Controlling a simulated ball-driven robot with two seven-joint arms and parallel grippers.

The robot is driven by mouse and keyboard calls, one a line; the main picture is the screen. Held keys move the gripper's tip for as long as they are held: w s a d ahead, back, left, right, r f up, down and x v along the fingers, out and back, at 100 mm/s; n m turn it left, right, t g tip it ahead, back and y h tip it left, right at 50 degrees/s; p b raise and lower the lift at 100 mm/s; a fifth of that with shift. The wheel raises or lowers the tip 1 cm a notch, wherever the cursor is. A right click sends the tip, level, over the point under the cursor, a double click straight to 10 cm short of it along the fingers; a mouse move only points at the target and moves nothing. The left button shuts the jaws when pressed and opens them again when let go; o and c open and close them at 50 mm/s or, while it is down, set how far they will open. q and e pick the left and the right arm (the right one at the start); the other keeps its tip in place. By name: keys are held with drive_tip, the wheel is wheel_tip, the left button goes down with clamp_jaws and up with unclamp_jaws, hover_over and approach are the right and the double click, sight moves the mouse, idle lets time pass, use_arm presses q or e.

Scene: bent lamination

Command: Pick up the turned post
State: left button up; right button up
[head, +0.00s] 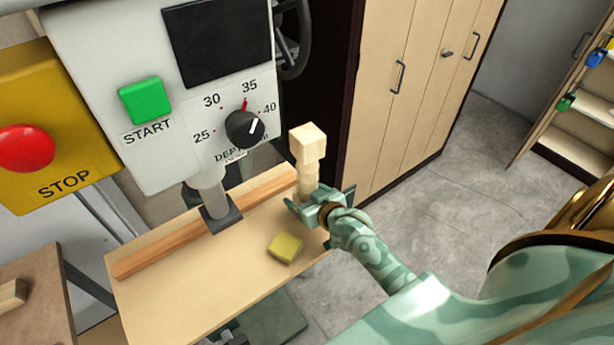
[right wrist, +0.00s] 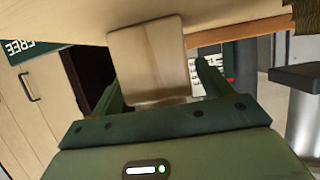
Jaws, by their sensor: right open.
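The turned post (head: 308,150) is pale wood with a square block at its top and a narrower rounded part below. It stands upright near the right end of the wooden machine table (head: 180,310). My right gripper (head: 307,198) is at the post's lower part, coming from the front right. In the right wrist view, a pale square wooden part of the post (right wrist: 148,60) shows between the two open fingers of the gripper (right wrist: 157,80). I cannot tell whether either finger touches it. The post's foot is partly hidden by the gripper. My left gripper is not in view.
A yellow block (head: 285,248) lies on the table in front of the post. A reddish wooden strip (head: 150,262) runs along the table behind it. The machine's plunger (head: 215,200) and control panel (head: 190,115) stand at left. Cabinets (head: 410,90) stand behind.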

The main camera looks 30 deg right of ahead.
drive_tip(key=shift+s, duration=0.1)
drive_tip(key=c, duration=1.4)
drive_tip(key=shift+r, duration=0.15)
